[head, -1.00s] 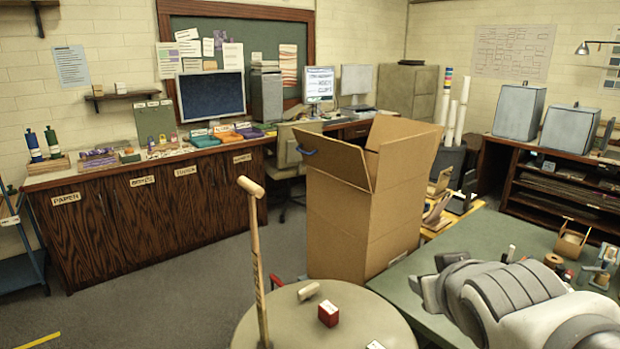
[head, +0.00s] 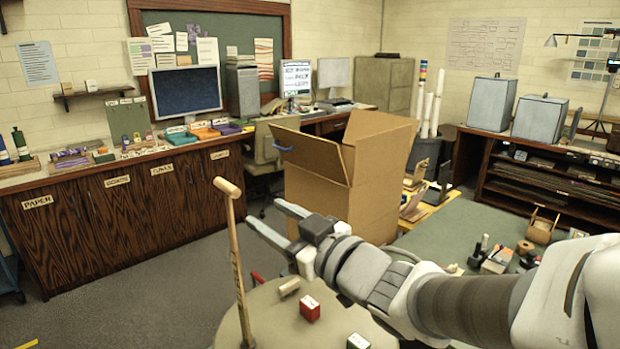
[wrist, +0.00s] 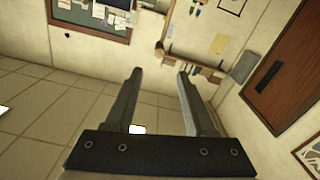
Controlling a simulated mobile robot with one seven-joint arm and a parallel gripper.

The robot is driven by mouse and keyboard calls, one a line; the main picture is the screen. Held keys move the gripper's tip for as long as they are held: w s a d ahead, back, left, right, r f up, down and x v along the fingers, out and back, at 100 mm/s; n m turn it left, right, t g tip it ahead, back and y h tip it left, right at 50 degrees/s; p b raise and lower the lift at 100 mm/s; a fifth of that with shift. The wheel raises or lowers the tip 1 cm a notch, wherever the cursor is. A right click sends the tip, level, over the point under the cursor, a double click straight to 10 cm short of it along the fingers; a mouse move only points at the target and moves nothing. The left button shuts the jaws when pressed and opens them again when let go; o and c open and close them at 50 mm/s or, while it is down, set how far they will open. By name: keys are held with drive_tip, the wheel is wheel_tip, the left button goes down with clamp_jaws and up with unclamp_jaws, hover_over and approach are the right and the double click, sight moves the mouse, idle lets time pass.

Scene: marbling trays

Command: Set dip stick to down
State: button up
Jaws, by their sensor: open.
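A tall wooden stick with a short crosspiece handle on top, which looks like the dip stick (head: 238,265), stands nearly upright at the left of the round table. Its foot is at the bottom edge of the head view. My gripper (head: 262,213) is open, with its two fingers pointing left toward the upper part of the stick. The fingertips appear just right of the shaft, apart from it; the depth between them is hard to tell.
The round table (head: 283,335) carries a small red box (head: 310,309), a pale cylinder (head: 290,287) and a green-and-white block (head: 357,342). A tall open cardboard box (head: 318,200) stands behind my gripper. A green-topped table (head: 450,232) is at right.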

sight(221, 179)
drive_tip(key=x, duration=1.7)
drive_tip(key=shift+f, duration=0.1)
clamp_jaws()
idle(0.9)
